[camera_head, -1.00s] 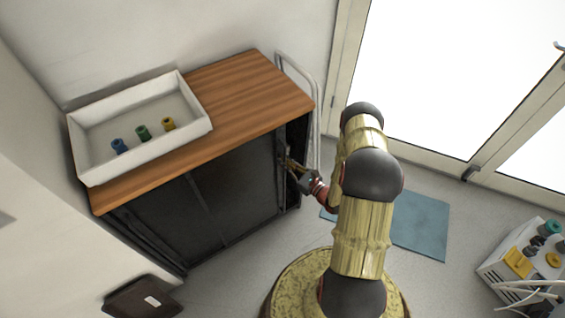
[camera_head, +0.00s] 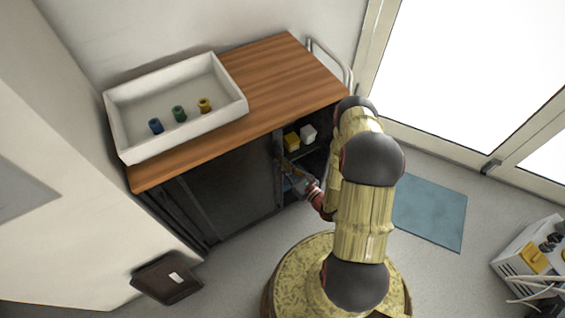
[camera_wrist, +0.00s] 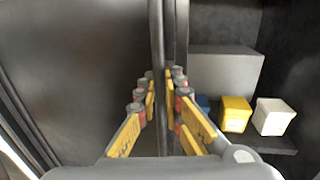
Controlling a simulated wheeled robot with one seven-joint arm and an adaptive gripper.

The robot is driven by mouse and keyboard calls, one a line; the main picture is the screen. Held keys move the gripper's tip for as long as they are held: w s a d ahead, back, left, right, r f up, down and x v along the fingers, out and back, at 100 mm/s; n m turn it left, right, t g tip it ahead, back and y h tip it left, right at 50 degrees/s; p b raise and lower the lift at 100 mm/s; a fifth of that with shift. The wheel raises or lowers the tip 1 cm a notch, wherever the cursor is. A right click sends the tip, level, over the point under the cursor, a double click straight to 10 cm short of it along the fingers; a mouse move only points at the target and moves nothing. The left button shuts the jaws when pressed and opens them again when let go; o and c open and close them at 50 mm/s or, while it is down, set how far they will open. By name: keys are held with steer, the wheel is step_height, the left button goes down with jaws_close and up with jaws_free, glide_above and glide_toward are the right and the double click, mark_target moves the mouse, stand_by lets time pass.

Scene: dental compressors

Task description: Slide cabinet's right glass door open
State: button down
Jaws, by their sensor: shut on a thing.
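The cabinet's right glass door (camera_head: 235,185) is dark and stands slid to the left, with an open gap at the cabinet's right end. In the wrist view the door panel (camera_wrist: 85,70) fills the left side, and its upright edge or handle bar (camera_wrist: 157,40) runs between my fingers. My gripper (camera_head: 288,168) is at the door's right edge in the head view. In the wrist view my gripper (camera_wrist: 160,82) is shut on that upright bar, with yellow fingers on either side.
Inside the open part are a yellow container (camera_wrist: 235,114), a white container (camera_wrist: 272,116) and a grey block (camera_wrist: 225,72). A white tray (camera_head: 125,148) with several small coloured pieces sits on the wooden top (camera_head: 285,75). A dark bin (camera_head: 167,278) stands front left.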

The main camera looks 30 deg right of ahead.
steer(key=c, duration=2)
jaws_free()
steer(key=shift+o, duration=0.4)
steer(key=v, duration=1.2)
